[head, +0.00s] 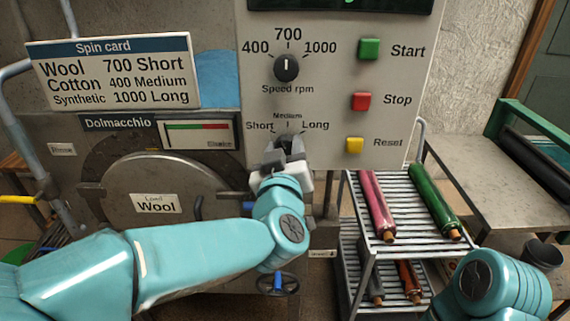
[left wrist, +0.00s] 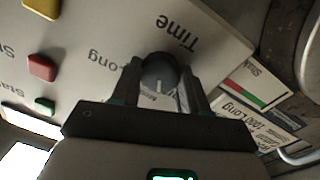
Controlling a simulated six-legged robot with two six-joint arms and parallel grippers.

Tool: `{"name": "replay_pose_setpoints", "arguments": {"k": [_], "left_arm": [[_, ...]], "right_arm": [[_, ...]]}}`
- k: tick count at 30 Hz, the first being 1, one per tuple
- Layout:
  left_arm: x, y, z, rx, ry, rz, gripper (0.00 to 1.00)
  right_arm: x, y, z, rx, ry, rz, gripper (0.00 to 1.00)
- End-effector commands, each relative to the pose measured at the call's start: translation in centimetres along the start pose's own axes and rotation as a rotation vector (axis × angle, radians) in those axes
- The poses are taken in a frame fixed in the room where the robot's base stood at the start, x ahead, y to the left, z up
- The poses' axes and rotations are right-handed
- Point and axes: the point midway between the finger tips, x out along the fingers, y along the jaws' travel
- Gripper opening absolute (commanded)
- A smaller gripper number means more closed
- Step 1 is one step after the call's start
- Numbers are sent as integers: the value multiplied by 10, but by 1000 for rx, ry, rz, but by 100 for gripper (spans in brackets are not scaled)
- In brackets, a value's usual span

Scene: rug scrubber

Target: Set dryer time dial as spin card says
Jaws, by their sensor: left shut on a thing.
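The spin card (head: 115,72) reads Wool 700 Short, Cotton 400 Medium, Synthetic 1000 Long. The load label (head: 157,204) on the round door reads Wool. The speed dial (head: 286,67) has its white mark up at 700. My left gripper (head: 286,150) is at the time dial, below Short, Medium and Long, and mostly hides it in the head view. In the left wrist view, my fingers are shut on the dark time dial (left wrist: 158,72), one on each side. Its white mark appears to point towards the partly hidden Medium label. My right gripper is out of view.
Green Start (head: 369,49), red Stop (head: 361,101) and yellow Reset (head: 355,145) buttons are on the panel right of the dials. A rack (head: 385,250) with rolled rugs stands right of the machine.

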Motion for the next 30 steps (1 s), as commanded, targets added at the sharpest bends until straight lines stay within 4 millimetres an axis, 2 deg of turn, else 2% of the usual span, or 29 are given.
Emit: {"name": "replay_pose_setpoints", "arguments": {"k": [1,12,21,30], "left_arm": [[0,-1,5,-44,5,1,14],[0,-1,4,-354,24,-1,14],[0,-1,2,-506,34,-4,14],[0,0,0,-561,37,-4,13]], "right_arm": [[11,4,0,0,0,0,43],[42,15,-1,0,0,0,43],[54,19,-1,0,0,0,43],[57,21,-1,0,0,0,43]]}}
